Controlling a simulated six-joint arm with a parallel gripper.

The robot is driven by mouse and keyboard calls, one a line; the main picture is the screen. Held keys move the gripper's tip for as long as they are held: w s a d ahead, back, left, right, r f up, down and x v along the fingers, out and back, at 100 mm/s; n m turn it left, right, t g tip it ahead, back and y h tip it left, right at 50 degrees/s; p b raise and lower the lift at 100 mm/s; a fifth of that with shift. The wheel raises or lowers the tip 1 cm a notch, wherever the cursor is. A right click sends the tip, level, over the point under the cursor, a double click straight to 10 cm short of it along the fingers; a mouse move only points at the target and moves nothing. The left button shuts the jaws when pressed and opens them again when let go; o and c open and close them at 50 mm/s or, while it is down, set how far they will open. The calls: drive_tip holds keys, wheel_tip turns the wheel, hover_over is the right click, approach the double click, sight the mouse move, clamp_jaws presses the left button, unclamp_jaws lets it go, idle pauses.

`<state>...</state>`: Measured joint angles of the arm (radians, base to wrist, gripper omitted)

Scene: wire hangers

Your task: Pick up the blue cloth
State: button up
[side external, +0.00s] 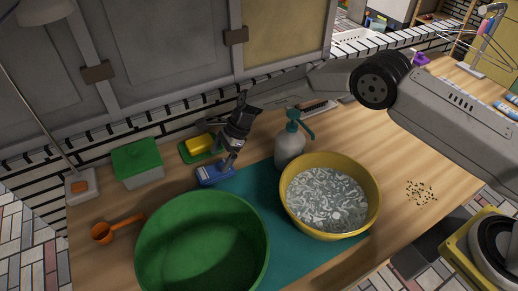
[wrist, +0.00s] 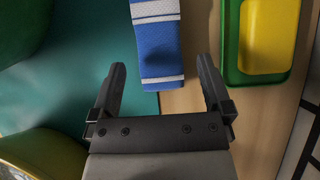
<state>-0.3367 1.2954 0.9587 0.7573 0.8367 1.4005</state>
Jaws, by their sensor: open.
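The blue cloth (side external: 213,175), blue with white bands, lies on the table at the edge of the teal mat in the side external view. In the wrist view the blue cloth (wrist: 158,45) lies straight ahead, between the lines of the two fingers. My gripper (side external: 229,160) points down just above the right part of the cloth and partly hides it. In the wrist view my gripper (wrist: 160,64) is open, with one finger on each side of the cloth's near end. Nothing is held. I cannot tell the exact height of the fingertips over the cloth.
A yellow sponge (side external: 199,144) on a green tray (side external: 185,154) lies close behind the cloth. A large green bowl (side external: 200,205) stands in front. A green-lidded box (side external: 137,160) stands left.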

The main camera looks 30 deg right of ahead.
sight(215, 169)
drive_tip(key=shift+x, duration=2.6)
drive_tip(key=shift+s, duration=0.1)
clamp_jaws()
